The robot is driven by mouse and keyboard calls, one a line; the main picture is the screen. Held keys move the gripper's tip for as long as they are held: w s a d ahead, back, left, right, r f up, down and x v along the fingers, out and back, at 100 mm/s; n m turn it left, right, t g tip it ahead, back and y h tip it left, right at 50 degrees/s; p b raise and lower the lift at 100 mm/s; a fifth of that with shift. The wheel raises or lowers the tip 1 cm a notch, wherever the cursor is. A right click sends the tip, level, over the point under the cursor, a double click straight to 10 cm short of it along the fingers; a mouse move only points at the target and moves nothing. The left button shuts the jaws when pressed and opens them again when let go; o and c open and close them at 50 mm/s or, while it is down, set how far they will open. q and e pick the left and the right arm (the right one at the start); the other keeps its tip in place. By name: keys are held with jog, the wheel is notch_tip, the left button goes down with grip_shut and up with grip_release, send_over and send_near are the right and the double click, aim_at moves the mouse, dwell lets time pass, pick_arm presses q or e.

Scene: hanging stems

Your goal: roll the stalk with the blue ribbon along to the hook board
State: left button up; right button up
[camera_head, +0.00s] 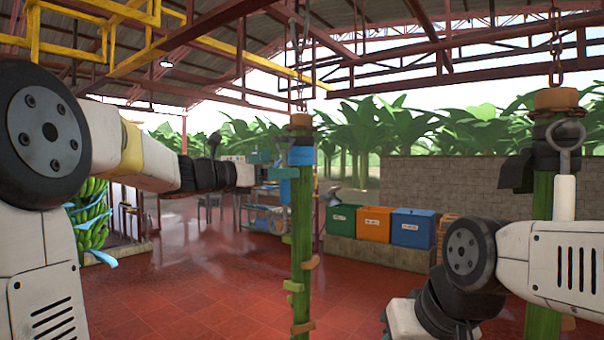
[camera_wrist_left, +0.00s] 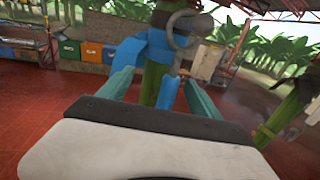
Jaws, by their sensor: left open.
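The stalk with the blue ribbon (camera_head: 301,155) hangs upright from an overhead chain in the middle of the head view. Below the ribbon its green stem (camera_head: 301,230) carries small orange and green stubs. In the left wrist view the blue ribbon (camera_wrist_left: 154,52) and the stem (camera_wrist_left: 150,88) stand between the teal fingers. My left gripper (camera_wrist_left: 160,90) is open around the stalk, with visible gaps; in the head view it (camera_head: 284,160) is at ribbon height, beside the stalk. My right arm shows at the right, but its gripper does not. I cannot make out the hook board.
Another stalk (camera_head: 541,210) with a dark band hangs at the right behind my right arm. Blue, orange and green bins (camera_head: 374,224) stand by a block wall. A banana bunch (camera_head: 88,215) hangs at left. The red tiled floor is mostly clear.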

aim_at(294, 189)
pick_arm(q)
jog(key=x, duration=0.6)
jog(key=shift+w+d, duration=0.2)
jog(key=shift+d, duration=0.05)
grip_shut()
